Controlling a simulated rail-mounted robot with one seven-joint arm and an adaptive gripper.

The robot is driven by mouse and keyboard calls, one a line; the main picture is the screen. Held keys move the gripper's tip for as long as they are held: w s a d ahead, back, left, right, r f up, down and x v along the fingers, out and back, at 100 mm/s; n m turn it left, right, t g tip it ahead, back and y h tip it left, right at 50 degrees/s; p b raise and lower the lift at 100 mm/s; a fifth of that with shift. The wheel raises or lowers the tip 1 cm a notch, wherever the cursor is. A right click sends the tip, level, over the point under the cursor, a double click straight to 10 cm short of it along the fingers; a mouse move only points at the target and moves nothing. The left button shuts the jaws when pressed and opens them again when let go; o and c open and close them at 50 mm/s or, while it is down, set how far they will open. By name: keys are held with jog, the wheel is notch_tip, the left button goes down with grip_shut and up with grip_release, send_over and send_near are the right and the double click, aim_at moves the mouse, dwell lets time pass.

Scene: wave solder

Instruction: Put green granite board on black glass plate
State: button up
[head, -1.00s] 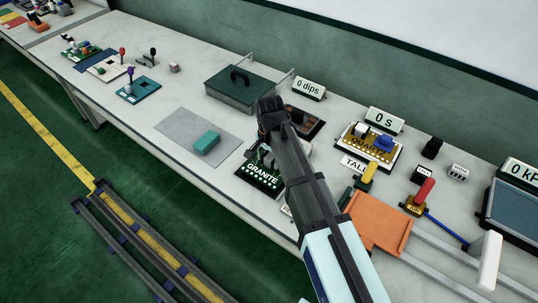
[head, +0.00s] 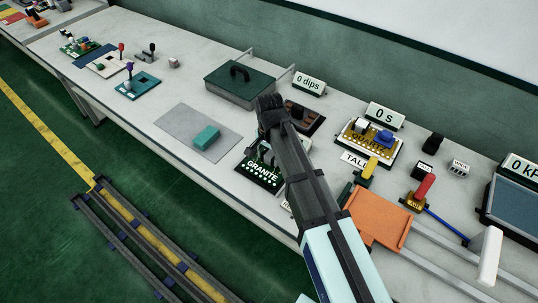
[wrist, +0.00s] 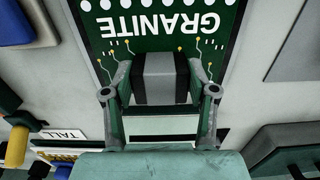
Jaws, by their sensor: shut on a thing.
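The green granite board (head: 258,180), dark green with white GRANITE lettering and a row of white dots, is near the bench's front edge in the head view. It also shows in the wrist view (wrist: 225,45), its lettering upside down. My gripper (wrist: 160,92) is shut on a grey and black block on the board. In the head view my arm hides part of the board and the grip. I cannot tell whether the board is clear of the bench. I cannot identify the black glass plate for sure; a dark panel in a black frame (head: 517,208) stands at the far right.
A yellow quartz board (head: 357,148) sits by the 0 s sign (head: 384,116). A green lidded box (head: 245,88) stands behind, left of the 0 dips sign (head: 309,85). A teal block (head: 206,138) lies on a grey mat (head: 180,122). An orange plate (head: 377,216) is at right.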

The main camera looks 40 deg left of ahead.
aim_at(269, 155)
jog(key=shift+f, duration=0.25)
jog(key=o, duration=1.5)
notch_tip(269, 155, up, 12)
